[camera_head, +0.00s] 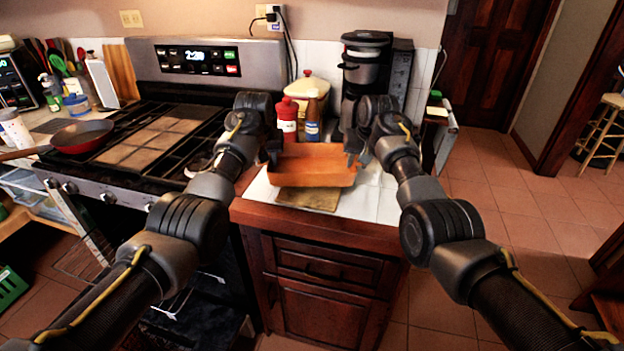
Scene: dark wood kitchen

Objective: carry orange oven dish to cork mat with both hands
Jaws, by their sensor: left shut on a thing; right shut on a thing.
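The orange oven dish (312,171) is between my two grippers over the small counter right of the stove. My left gripper (272,152) is shut on its left end. My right gripper (352,150) is shut on its right end. The cork mat (308,196) lies flat on the counter, showing in front of and below the dish; its back part is hidden by the dish. The dish looks about level. I cannot tell how far it is above the mat.
A red bottle (287,120), a brown-and-blue bottle (313,118) and a coffee maker (366,70) stand behind the dish. The stove (150,135) with a red pan (82,136) is at left. The counter's front edge (320,228) is close to the mat. Open floor lies at right.

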